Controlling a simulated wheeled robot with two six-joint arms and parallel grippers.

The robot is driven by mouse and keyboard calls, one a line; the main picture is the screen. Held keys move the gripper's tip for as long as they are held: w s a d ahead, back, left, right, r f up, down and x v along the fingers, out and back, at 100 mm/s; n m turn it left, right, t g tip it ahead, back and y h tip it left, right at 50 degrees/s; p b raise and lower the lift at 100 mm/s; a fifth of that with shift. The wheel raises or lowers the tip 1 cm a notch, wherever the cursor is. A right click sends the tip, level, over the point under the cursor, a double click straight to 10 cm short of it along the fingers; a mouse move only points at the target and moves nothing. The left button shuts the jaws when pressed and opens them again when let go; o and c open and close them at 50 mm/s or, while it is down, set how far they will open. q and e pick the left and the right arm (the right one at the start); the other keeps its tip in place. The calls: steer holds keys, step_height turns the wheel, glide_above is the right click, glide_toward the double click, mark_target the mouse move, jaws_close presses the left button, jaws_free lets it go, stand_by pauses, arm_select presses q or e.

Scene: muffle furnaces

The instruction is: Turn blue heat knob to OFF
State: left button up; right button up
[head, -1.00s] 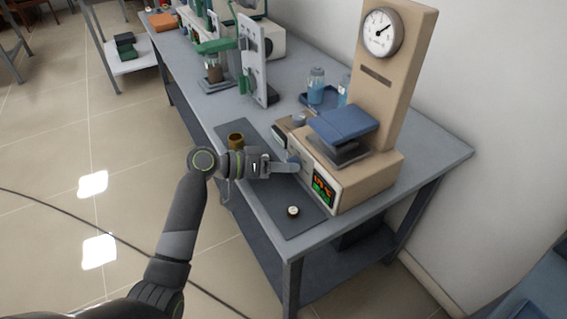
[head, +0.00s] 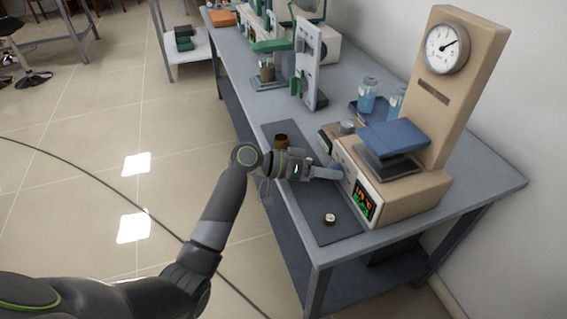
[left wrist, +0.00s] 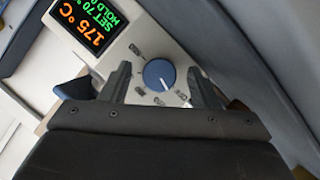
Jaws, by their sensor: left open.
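The blue heat knob (left wrist: 159,74) is on the pale front panel of a beige machine (head: 405,200), with small marks printed around it. Its white pointer line points down and slightly right in the left wrist view. My left gripper (head: 328,173) is at that panel. In the left wrist view the left gripper (left wrist: 160,80) is open, one finger on each side of the knob, with visible gaps between fingers and knob. In the head view the gripper mostly covers the knob. The display (left wrist: 88,24) beside it reads 175 °C, with SET 70 below. My right gripper is not in view.
A dark mat (head: 335,232) in front of the machine holds a small round white-topped item (head: 330,219) and a brass-coloured cup (head: 281,141). A blue plate (head: 393,137) and dial gauge (head: 446,48) are above. Bottles (head: 368,95) stand behind.

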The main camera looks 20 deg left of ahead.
arm_select(q)
steer(key=v, duration=1.7)
